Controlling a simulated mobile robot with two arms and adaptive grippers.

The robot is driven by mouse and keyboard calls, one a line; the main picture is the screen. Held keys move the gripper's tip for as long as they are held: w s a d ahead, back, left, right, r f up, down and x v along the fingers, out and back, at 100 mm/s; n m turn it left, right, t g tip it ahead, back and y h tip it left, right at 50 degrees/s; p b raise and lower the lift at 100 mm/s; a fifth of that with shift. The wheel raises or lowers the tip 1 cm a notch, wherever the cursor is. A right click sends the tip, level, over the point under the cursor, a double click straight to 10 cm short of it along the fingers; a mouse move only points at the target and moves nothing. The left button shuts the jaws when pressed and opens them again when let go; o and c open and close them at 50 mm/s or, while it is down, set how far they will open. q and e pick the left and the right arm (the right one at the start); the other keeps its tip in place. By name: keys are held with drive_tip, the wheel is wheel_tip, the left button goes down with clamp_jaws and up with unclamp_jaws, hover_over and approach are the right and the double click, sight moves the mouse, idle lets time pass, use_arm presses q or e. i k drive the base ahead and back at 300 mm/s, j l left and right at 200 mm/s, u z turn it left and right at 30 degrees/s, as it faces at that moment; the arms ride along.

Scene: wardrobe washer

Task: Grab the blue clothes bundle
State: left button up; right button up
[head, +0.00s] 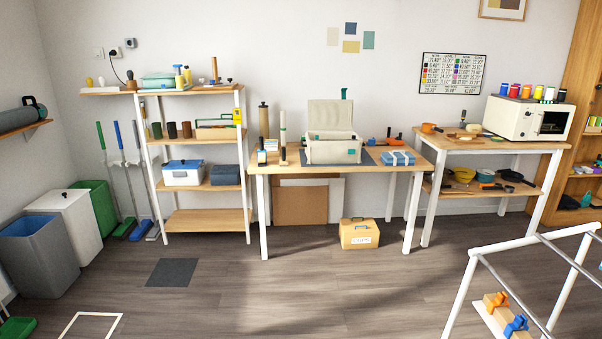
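A blue folded bundle with pale bands (398,158) lies flat on the right part of the middle wooden table (378,168). It looks like the blue clothes bundle, but it is too small to tell for sure. It sits to the right of an open light-coloured case (333,151) and is not covered by anything. Neither of my grippers is in the head view.
A shelf rack (208,222) stands left of the table, and a side table with a white oven (528,119) stands right. A yellow box (360,234) is on the floor below. A white frame (462,292) stands front right. The middle floor is clear.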

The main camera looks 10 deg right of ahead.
sight(398, 157)
drive_tip(key=i+z, duration=0.1)
drive_tip(key=i, duration=1)
drive_tip(key=i+j+z, duration=0.1)
drive_tip(key=i, duration=1.05)
